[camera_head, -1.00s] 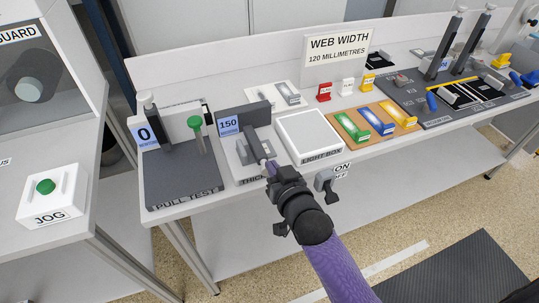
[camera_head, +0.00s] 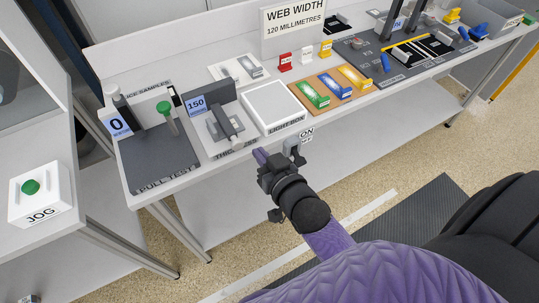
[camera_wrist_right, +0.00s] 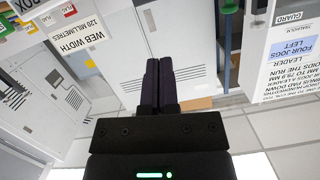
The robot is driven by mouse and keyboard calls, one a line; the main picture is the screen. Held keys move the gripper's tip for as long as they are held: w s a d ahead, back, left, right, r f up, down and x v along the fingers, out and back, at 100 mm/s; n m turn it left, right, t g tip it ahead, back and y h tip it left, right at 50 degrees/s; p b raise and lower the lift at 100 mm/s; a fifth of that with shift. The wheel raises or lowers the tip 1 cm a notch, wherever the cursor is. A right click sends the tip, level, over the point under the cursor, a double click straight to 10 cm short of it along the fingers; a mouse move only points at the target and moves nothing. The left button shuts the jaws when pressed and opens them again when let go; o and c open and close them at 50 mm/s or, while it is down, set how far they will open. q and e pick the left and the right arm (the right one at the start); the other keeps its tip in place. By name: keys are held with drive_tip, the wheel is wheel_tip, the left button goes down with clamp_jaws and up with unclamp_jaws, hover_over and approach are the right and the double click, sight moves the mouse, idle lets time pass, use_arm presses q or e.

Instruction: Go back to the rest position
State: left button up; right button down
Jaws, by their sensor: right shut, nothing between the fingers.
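My right gripper (camera_head: 262,157) is in front of the bench's front edge in the head view, just off the thickness gauge and below the light box (camera_head: 272,107). Its purple fingers are together with nothing between them, as the right wrist view also shows (camera_wrist_right: 158,80). The thickness gauge (camera_head: 222,127) stands on the bench with its display reading 150. My left gripper is in neither view.
The bench (camera_head: 215,75) holds a pull test stand (camera_head: 160,160) reading 0, coloured pieces on a tan board (camera_head: 332,93), and a dark fixture (camera_head: 410,55) at right. A JOG button box (camera_head: 40,192) is at left. The floor in front is clear with a dark mat (camera_head: 420,205).

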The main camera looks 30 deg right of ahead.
drive_tip(key=s+f+n+g+b, duration=0.1)
drive_tip(key=s+f+g, duration=0.2)
drive_tip(key=s+f, duration=0.35)
drive_tip(key=s+f+g, duration=0.2)
drive_tip(key=s+f, duration=0.1)
drive_tip(key=f, duration=0.6)
drive_tip(key=s+f+n+g+b, duration=0.1)
drive_tip(key=s+f+g, duration=0.25)
drive_tip(key=f, duration=0.45)
drive_tip(key=s+d+f+g, duration=0.1)
drive_tip(key=s+f+g, duration=0.1)
drive_tip(key=s, duration=0.4)
drive_tip(key=s+d+f+n+g+h+b, duration=0.1)
drive_tip(key=s+f+g, duration=0.1)
drive_tip(key=s+f, duration=0.3)
drive_tip(key=s+d+f+g, duration=0.1)
drive_tip(key=s+f, duration=0.3)
drive_tip(key=s, duration=0.5)
drive_tip(key=shift+s+n+g, duration=0.25)
drive_tip(key=shift+n+g, duration=0.05)
drive_tip(key=shift+g, duration=0.55)
